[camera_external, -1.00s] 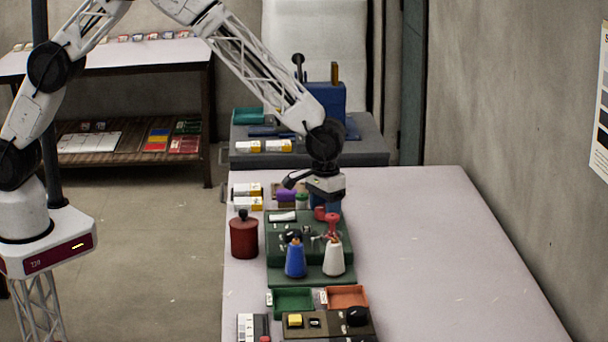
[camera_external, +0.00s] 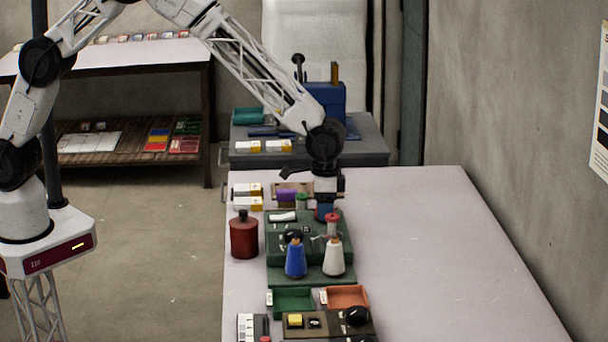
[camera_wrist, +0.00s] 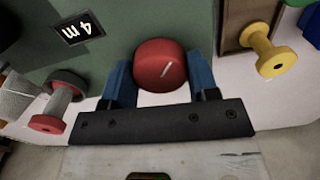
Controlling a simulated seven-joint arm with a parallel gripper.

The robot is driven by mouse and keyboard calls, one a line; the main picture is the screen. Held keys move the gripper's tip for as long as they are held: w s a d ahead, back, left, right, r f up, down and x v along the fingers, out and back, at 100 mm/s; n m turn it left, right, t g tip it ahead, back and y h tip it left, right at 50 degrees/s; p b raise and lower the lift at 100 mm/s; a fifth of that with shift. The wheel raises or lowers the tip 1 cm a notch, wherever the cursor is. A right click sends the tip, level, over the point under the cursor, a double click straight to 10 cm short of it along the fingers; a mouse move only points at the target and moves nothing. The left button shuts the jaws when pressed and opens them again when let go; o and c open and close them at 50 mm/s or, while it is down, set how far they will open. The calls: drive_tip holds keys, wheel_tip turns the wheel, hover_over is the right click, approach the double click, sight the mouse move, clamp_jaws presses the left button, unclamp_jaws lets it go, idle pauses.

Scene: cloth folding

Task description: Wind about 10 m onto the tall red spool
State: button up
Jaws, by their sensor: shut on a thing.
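My gripper (camera_external: 325,209) is over the back part of the green winding base (camera_external: 344,246), pointing down. In the wrist view its two blue fingers (camera_wrist: 160,78) are shut on a round red knob (camera_wrist: 158,58) with a white line on top. What lies under the knob is hidden. A spool with red ends (camera_external: 333,218) stands just right of the fingers in the external view. A spool with red ends and a pale core (camera_wrist: 62,104) also shows at left in the wrist view. I cannot tell how much is wound on it.
A blue cone (camera_external: 295,260) and a white cone (camera_external: 333,258) stand at the front of the base. A yellow spool (camera_wrist: 268,56) sits on a brown rack. A dark red canister (camera_external: 244,238) stands left. The table's right side is clear.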

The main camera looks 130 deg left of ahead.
drive_tip(key=shift+m, duration=1.1)
drive_tip(key=o, duration=0.9)
drive_tip(key=shift+r, duration=0.2)
drive_tip(key=shift+r, duration=3.75)
